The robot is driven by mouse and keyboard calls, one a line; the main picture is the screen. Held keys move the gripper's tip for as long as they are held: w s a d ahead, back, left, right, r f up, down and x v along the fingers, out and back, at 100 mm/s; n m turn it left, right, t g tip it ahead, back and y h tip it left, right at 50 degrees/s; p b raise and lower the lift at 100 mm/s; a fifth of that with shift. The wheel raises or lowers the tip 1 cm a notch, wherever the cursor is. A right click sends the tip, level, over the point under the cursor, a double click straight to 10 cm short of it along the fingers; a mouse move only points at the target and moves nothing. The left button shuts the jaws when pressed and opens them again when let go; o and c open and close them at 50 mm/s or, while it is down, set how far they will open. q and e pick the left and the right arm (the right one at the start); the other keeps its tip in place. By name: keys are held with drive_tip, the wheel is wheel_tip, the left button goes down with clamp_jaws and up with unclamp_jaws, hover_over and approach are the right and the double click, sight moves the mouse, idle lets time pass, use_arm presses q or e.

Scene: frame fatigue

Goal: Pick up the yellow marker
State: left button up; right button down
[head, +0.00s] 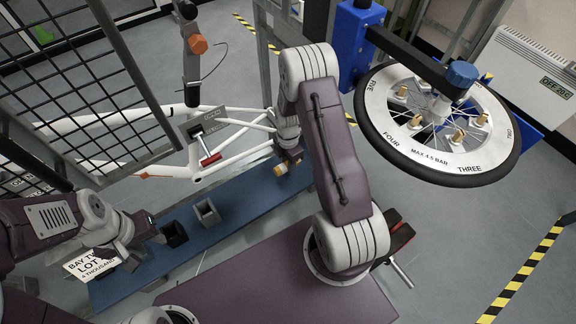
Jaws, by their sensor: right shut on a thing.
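The yellow marker (280,169) shows only as a small yellow-orange end, just below my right gripper (287,160). My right gripper is shut on it above the far part of the blue bench, and the fingers hide most of the marker. My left gripper (132,258) is at the lower left, over the near end of the bench beside a white printed card (92,264). Its finger gap is too small to make out.
A grey open box (207,213) and a black one (173,235) stand on the blue bench (240,200). A white bicycle frame (130,118) is clamped behind it. A labelled wheel (440,125) stands at right. A black mesh panel (75,80) is at left.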

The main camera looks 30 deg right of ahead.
drive_tip(key=s+r+p, duration=0.1)
drive_tip(key=s+r, duration=0.7)
drive_tip(key=s, duration=0.3)
drive_tip(key=shift+s+r, duration=0.25)
drive_tip(key=shift+s, duration=0.15)
drive_tip(key=c, duration=1.7)
unclamp_jaws()
drive_tip(key=shift+c, duration=0.2)
clamp_jaws()
